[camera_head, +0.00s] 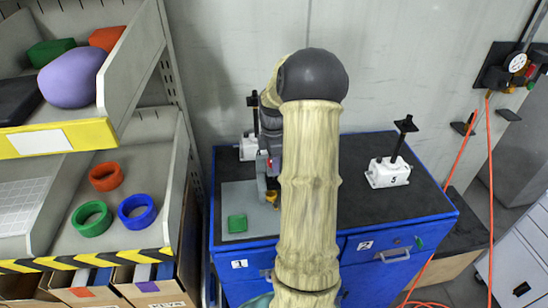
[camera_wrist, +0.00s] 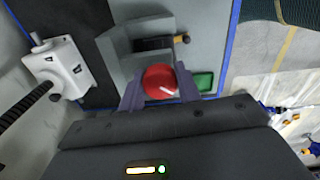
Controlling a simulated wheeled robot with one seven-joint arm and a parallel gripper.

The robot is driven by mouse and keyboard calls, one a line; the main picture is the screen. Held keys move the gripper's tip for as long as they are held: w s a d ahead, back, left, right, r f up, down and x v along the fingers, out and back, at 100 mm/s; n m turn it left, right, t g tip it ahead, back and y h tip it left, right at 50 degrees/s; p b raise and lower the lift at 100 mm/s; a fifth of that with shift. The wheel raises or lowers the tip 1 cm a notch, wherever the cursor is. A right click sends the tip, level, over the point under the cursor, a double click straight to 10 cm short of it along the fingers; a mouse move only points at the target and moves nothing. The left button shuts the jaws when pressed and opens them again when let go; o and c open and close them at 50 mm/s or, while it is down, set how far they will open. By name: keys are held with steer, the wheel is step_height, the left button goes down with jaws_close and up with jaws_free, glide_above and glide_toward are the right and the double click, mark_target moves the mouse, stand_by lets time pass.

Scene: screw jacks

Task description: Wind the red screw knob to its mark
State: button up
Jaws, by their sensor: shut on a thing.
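The red screw knob (camera_wrist: 158,82) is round, with a white line on its face pointing toward the lower right in the wrist view. My gripper (camera_wrist: 160,90) is shut on it, one finger on each side. The knob belongs to a grey fixture (camera_wrist: 125,60) on the cabinet top. In the head view my gripper (camera_head: 268,165) is over the left part of the cabinet, and my arm hides most of the knob and fixture. I cannot make out the mark that the knob is set against.
A green block (camera_head: 237,223) lies on a grey plate (camera_head: 234,196) at the cabinet's front left. A white screw jack labelled 5 (camera_head: 388,172) stands on the right of the dark top, and another white jack (camera_head: 249,148) at the back left. A shelf (camera_head: 120,215) flanks the left.

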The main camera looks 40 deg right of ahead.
steer(key=shift+s+a+f+n+p, duration=0.1)
steer(key=shift+n+p, duration=0.3)
steer(key=shift+n, duration=0.6)
steer(key=shift+a+f+n+p, duration=0.1)
steer(key=shift+n+p, duration=0.3)
steer(key=shift+n, duration=0.6)
steer(key=o, duration=1)
steer(key=shift+c, duration=0.2)
steer(key=shift+d, duration=0.1)
steer(key=shift+r, duration=0.1)
steer(key=shift+d+r, duration=0.1)
steer(key=shift+r, duration=0.3)
step_height(320, 180, up, 17)
steer(key=b, duration=0.3)
steer(key=shift+f+b, duration=0.2)
steer(key=shift+b, duration=0.15)
